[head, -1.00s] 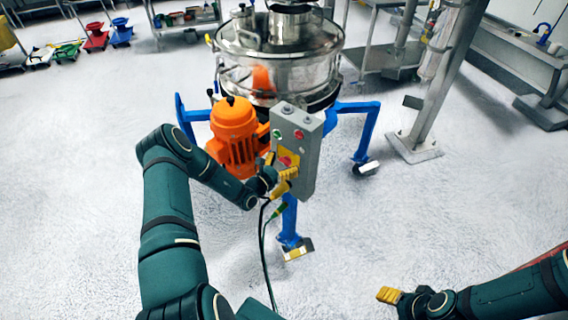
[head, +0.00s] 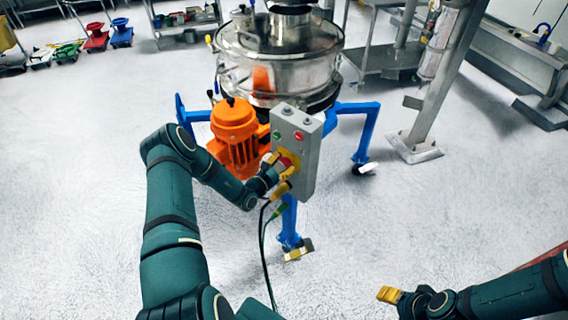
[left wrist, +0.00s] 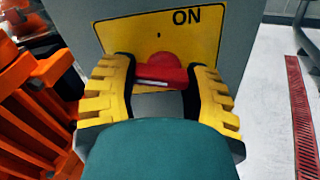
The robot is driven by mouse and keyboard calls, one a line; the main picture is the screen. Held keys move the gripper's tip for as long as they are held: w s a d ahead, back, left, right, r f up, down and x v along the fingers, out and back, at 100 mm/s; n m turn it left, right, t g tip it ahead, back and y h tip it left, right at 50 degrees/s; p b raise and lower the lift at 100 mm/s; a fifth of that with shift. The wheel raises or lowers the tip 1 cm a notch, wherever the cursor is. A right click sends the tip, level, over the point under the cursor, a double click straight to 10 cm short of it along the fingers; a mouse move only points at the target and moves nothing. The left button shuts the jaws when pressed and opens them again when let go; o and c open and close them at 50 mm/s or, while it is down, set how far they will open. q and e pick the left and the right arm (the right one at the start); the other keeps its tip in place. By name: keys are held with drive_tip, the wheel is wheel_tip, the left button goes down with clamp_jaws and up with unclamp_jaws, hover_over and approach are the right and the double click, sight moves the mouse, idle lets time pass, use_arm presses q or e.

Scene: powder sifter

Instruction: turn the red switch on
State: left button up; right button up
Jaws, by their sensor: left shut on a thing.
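The red switch (left wrist: 162,70) sits on a yellow plate (left wrist: 140,30) marked "ON" in the left wrist view. The plate is on the front of a grey control box (head: 309,160). My left gripper (head: 285,173) is at the lower front of this box. In the left wrist view its yellow fingers (left wrist: 160,88) stand on either side of the red switch and are shut on it. The fingers and wrist partly hide the switch in the head view. My right gripper (head: 388,295) is at the lower right, away from the box, and its fingers look close together.
The box is in front of an orange motor (head: 233,128) and a steel sifter (head: 280,65) on blue legs (head: 368,130). Cables (head: 263,240) hang below the box. A steel post (head: 435,90) stands right. The floor between the arms is clear.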

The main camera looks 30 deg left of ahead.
use_arm(q)
drive_tip(key=m, duration=0.3)
drive_tip(key=shift+r+m, duration=0.1)
drive_tip(key=shift+m, duration=0.3)
drive_tip(key=m, duration=0.3)
drive_tip(key=shift+a+m, duration=0.1)
drive_tip(key=shift+m, duration=0.2)
drive_tip(key=m, duration=0.3)
drive_tip(key=shift+r+m, duration=0.1)
drive_tip(key=shift+m, duration=2)
drive_tip(key=o, duration=1.2)
drive_tip(key=shift+r, duration=0.1)
